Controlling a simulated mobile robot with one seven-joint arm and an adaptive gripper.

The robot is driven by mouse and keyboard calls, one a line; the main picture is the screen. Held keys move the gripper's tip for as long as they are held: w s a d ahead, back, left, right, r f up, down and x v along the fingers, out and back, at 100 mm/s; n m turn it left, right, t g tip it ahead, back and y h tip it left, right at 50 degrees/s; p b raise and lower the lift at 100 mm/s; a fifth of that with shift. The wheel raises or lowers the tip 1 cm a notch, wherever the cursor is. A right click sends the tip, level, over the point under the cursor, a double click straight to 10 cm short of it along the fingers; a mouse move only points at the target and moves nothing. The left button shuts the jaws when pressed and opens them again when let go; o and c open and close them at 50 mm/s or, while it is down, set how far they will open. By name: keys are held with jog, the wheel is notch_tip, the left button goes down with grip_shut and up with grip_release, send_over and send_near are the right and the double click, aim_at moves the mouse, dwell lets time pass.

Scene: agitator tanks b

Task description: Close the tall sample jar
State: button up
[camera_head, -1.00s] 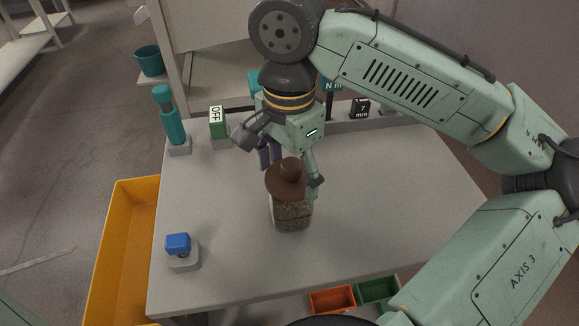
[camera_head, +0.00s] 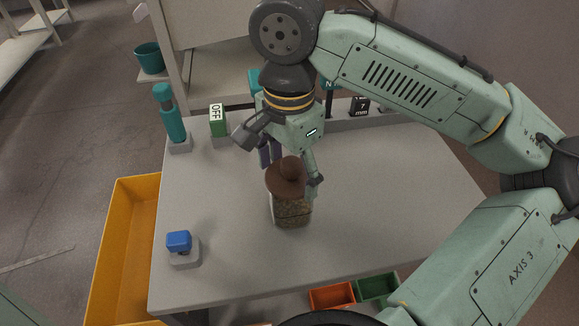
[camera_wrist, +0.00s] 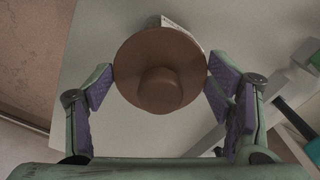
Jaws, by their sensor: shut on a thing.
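The tall sample jar (camera_head: 292,210) stands upright on the grey table, clear-walled with brown grainy contents. A round brown lid (camera_head: 287,181) with a central knob is over its mouth; whether it is fully seated cannot be told. My gripper (camera_head: 291,172) reaches down from behind and is shut on the lid. In the wrist view the lid (camera_wrist: 160,50) sits between my two purple-padded fingertips (camera_wrist: 160,80), which touch its rim on opposite sides. The lid hides the jar's mouth and most of its body there; a pale patch shows past the lid's far edge.
A blue-topped item (camera_head: 179,241) on a grey block stands at front left. A teal bottle-like item (camera_head: 172,120) and a green OFF block (camera_head: 217,119) stand at back left. A yellow bin (camera_head: 117,250) lies left of the table. The table's right side is clear.

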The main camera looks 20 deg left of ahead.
jog(key=shift+f+b, duration=0.45)
jog(key=shift+f, duration=0.4)
jog(key=o, duration=1.2)
